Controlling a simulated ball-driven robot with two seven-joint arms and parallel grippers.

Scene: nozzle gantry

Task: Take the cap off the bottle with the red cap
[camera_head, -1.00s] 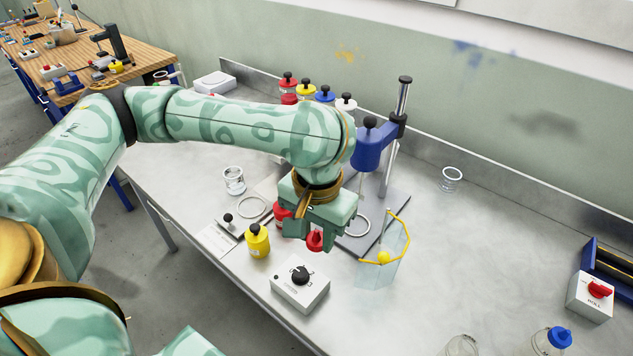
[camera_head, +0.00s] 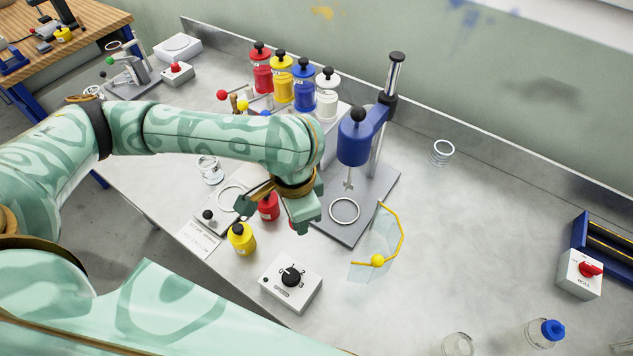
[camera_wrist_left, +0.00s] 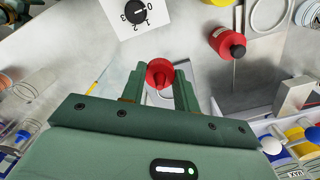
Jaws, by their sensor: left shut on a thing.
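My left gripper (camera_head: 304,226) is over the bench between the speed dial box and the stirrer stand. In the left wrist view its fingers are shut on a red cap (camera_wrist_left: 159,73). My right gripper is out of view.
A red bottle (camera_head: 269,207) and a yellow bottle (camera_head: 242,239) stand left of my gripper. The dial box (camera_head: 290,283) is in front, a clear shield with yellow rim (camera_head: 399,233) to the right. The stirrer (camera_head: 354,145) stands behind. The bench right of the shield is largely clear.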

